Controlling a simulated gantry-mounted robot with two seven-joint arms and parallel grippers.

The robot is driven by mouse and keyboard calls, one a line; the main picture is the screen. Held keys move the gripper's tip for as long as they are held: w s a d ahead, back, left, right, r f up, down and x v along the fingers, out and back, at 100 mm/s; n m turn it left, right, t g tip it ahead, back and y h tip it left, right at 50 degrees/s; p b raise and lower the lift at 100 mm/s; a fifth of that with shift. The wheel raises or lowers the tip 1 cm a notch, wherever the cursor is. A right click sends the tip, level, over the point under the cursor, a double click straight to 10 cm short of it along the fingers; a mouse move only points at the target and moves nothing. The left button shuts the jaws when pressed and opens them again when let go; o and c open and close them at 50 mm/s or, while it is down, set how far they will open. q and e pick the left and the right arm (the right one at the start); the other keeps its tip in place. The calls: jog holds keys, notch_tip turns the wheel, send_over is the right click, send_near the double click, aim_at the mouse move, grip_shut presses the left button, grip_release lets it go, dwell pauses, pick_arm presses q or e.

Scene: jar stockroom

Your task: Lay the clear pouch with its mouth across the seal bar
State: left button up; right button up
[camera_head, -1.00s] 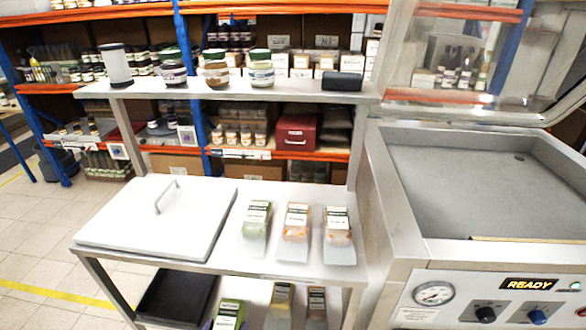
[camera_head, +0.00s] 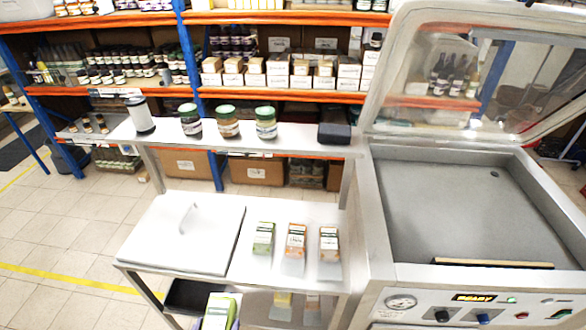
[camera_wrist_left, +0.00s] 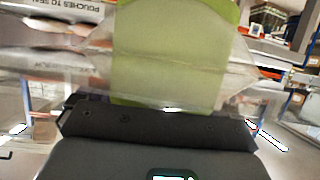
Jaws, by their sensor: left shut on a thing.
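The clear pouch with green contents (camera_wrist_left: 175,55) fills the middle of the left wrist view. My left gripper (camera_wrist_left: 160,118) is shut on its near edge, a dark bar across the frame. In the head view a green labelled pouch (camera_head: 221,309) shows at the bottom edge, in front of the cart; the gripper there is mostly cut off. The seal bar (camera_head: 492,263) is a tan and dark strip along the front inside the open vacuum sealer chamber (camera_head: 440,215), well right of the pouch. Nothing lies across it. My right gripper is not in view.
The sealer's clear lid (camera_head: 440,75) stands raised. A steel cart (camera_head: 255,275) holds a white lidded box (camera_head: 180,235) and three pouches: green (camera_head: 263,240), orange (camera_head: 296,243) and another (camera_head: 329,245). Jars (camera_head: 228,122) and a dark block (camera_head: 334,133) stand on the upper shelf.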

pick_arm(q)
jog(key=r, duration=0.2)
jog(key=r+p, duration=0.2)
jog(key=r, duration=0.1)
jog(key=shift+s+a+r, duration=0.2)
jog(key=shift+s+r, duration=0.15)
jog(key=r, duration=0.2)
jog(key=shift+w+a+r, duration=0.2)
jog(key=shift+a+r, duration=0.05)
jog(key=shift+r, duration=0.05)
jog(key=shift+a+r, duration=0.1)
jog(key=shift+r, duration=0.45)
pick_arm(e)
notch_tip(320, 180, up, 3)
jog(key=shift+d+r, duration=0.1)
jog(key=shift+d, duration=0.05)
pick_arm(q)
jog(key=shift+a, duration=0.1)
